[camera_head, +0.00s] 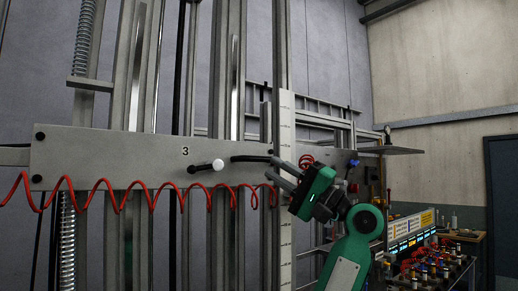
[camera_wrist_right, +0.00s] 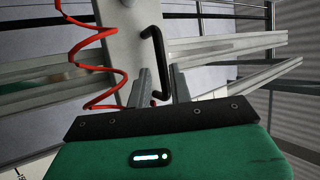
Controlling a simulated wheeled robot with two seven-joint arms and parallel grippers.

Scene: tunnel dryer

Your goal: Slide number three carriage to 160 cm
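The number three carriage (camera_head: 110,150) is a long grey plate marked "3", mounted across vertical rails in the head view. It bears a black lever with a white knob (camera_head: 218,164) and a black bar handle (camera_head: 250,158). My right gripper (camera_head: 276,170) is at the right end of this handle. In the right wrist view the handle (camera_wrist_right: 151,55) runs down toward the gap between my two fingers (camera_wrist_right: 162,88). The fingers are apart, with space around the handle's end; I cannot tell whether one touches it. My left gripper is not in view.
A pale vertical scale strip (camera_head: 286,235) stands behind my right gripper; its figures are too small to read. A red coiled hose (camera_head: 110,192) hangs along the plate. A bench with a lit panel and several coloured fittings (camera_head: 430,268) stands at lower right.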

